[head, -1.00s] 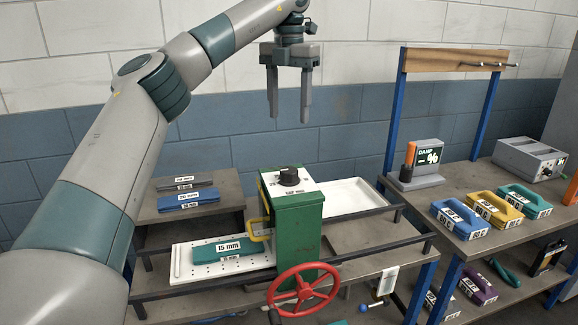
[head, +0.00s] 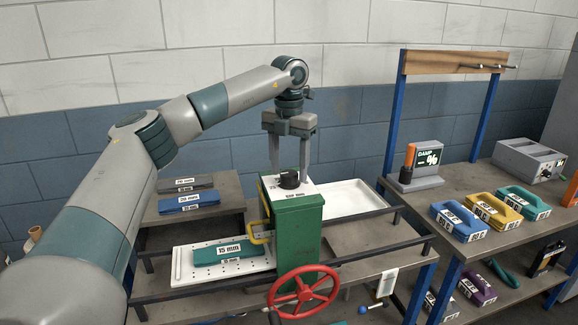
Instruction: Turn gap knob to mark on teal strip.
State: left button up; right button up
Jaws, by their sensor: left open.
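The black gap knob (head: 289,181) sits on the white dial plate on top of the green machine housing (head: 294,229). My left gripper (head: 288,180) points straight down over the knob, with its two fingers apart, one on each side of it. I cannot tell whether the fingers touch the knob. The dial marks are mostly hidden or too small to read. The teal strip (head: 222,250), labelled 15 mm, lies on the white perforated tray (head: 182,270) left of the housing. My right gripper is not in view.
A red handwheel (head: 303,292) is on the housing's front. An empty white tray (head: 358,198) lies behind right. Blue and grey strips (head: 188,201) lie on the left shelf. The right bench holds a damp meter (head: 420,165) and coloured blocks (head: 460,220).

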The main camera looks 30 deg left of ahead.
pick_arm(q)
jog(key=shift+f, duration=0.2)
jog(key=c, duration=1)
jog(key=shift+c, duration=0.2)
